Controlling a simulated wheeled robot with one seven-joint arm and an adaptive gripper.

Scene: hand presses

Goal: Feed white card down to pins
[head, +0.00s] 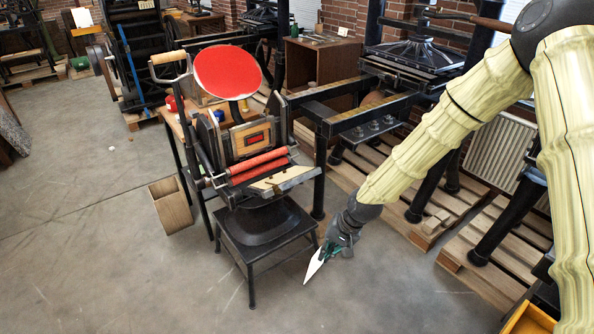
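The white card (314,266) shows as a narrow white shape at the end of my gripper (331,250), hanging tilted with its tip down and left. My gripper appears shut on the card's upper end. Gripper and card are right of and lower in the picture than the hand press (207,150), apart from it. The press has a round red ink disc (228,72), red rollers (258,166) and a pale, tilted platen (284,180) at its front. The pins are too small to make out on the platen.
A black stool-like stand (262,226) stands before the press. A wooden box (170,205) is on the floor at left. A black bench frame (340,118) and wooden pallets (375,195) lie behind my arm. Floor at front left is clear. A yellow bin (530,320) is at lower right.

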